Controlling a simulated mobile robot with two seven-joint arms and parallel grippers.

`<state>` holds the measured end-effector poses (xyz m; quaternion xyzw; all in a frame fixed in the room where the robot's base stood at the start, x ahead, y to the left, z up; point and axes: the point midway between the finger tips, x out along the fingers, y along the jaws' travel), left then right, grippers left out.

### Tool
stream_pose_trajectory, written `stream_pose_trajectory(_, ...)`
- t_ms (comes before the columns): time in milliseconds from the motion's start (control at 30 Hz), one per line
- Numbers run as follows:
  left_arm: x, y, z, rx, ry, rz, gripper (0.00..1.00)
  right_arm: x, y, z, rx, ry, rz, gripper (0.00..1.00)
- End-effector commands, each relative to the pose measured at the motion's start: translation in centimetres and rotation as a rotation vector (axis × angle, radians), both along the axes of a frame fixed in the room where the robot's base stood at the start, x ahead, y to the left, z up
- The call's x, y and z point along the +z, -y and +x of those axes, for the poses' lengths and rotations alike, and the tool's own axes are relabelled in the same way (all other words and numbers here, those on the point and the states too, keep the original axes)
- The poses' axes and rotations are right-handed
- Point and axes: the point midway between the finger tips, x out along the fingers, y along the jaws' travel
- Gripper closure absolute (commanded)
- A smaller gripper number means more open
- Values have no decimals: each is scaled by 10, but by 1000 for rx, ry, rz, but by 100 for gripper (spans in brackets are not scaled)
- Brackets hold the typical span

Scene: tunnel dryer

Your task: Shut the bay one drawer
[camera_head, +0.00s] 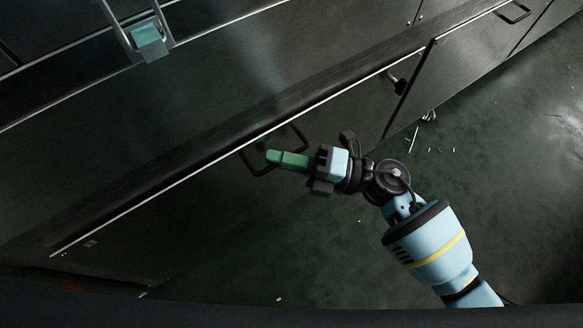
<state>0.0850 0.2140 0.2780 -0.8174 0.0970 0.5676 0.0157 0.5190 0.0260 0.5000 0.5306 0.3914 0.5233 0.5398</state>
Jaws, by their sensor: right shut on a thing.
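The drawer front (205,205) is a long dark metal panel running diagonally, with a bright thin line along its upper edge. A black loop handle (246,160) stands out from it. My right gripper (287,160), with green fingers, is at this handle and shut on its outer bar; the fingers hide part of the handle. The arm comes in from the lower right. The view does not clearly show how far the drawer stands out. My left gripper is not in view.
Another panel with a black handle (514,12) is at the upper right. A dark knob (397,84) sits near the panel joint. A pale block on metal bars (149,42) is at the upper left. The green floor (490,180) at right is open, with small scraps.

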Motion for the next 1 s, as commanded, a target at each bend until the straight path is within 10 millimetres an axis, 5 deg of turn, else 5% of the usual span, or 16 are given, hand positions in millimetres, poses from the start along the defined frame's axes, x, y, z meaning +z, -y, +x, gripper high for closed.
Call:
stream_pose_trajectory(400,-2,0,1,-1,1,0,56,0,-6,10,-7,-1,-1,100)
stream_pose_trajectory(467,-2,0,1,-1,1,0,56,0,-6,10,-7,-1,-1,84)
stream_pose_trajectory(733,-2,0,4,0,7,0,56,0,-6,9,-6,-1,-1,82)
stream_pose_trajectory(1000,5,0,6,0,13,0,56,-4,27,4,-5,-2,-4,82)
